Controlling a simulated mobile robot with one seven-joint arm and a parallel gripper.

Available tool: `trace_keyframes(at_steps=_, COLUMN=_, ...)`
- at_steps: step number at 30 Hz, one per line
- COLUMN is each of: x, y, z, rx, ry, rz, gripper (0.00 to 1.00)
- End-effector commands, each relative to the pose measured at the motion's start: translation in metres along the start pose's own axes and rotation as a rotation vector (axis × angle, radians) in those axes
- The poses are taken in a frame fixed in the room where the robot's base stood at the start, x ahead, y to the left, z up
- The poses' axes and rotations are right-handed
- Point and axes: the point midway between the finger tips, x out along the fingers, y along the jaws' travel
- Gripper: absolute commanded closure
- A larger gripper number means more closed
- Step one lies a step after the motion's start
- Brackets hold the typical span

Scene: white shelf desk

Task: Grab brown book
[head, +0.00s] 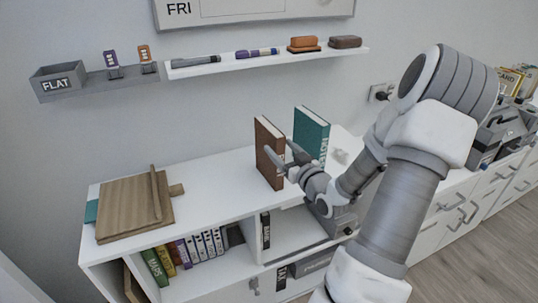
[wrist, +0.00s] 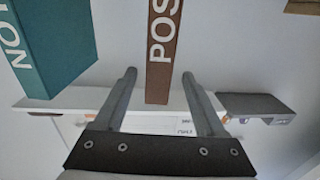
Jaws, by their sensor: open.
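The brown book (head: 266,138) stands upright on the white shelf desk top, next to a teal book (head: 313,133) on its right. In the wrist view the brown book (wrist: 163,45) shows its spine with white letters, between and beyond the two fingers. My gripper (head: 279,149) is open and close in front of the brown book, with its fingers pointing at it. In the wrist view my gripper (wrist: 159,73) has nothing held between its fingers. The fingers partly cover the book in the head view. I cannot tell whether they touch it.
The teal book (wrist: 55,45) is close on the left in the wrist view. A wooden stand (head: 135,208) lies at the desk's left end. The desk top (head: 215,190) between is clear. A wall ledge (head: 270,62) with markers hangs above.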

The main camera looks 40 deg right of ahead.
Motion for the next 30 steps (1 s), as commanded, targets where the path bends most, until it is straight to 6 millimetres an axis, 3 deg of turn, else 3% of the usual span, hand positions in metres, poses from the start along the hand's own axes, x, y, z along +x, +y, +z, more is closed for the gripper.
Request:
trace_keyframes(at_steps=3, x=0.017, y=0.000, z=0.001, rx=-0.001, ry=0.001, rz=-0.001, gripper=0.28)
trace_keyframes(at_steps=11, x=0.036, y=0.000, z=0.003, rx=0.000, ry=0.000, rz=-0.001, gripper=0.28)
trace_keyframes(at_steps=18, x=0.070, y=0.001, z=0.006, rx=0.000, ry=0.000, rz=-0.001, gripper=0.28)
trace_keyframes(at_steps=27, x=0.077, y=0.002, z=0.006, rx=-0.001, ry=-0.001, rz=0.001, gripper=0.28)
trace_keyframes(at_steps=30, x=0.076, y=0.002, z=0.006, rx=-0.001, ry=-0.001, rz=0.001, gripper=0.42)
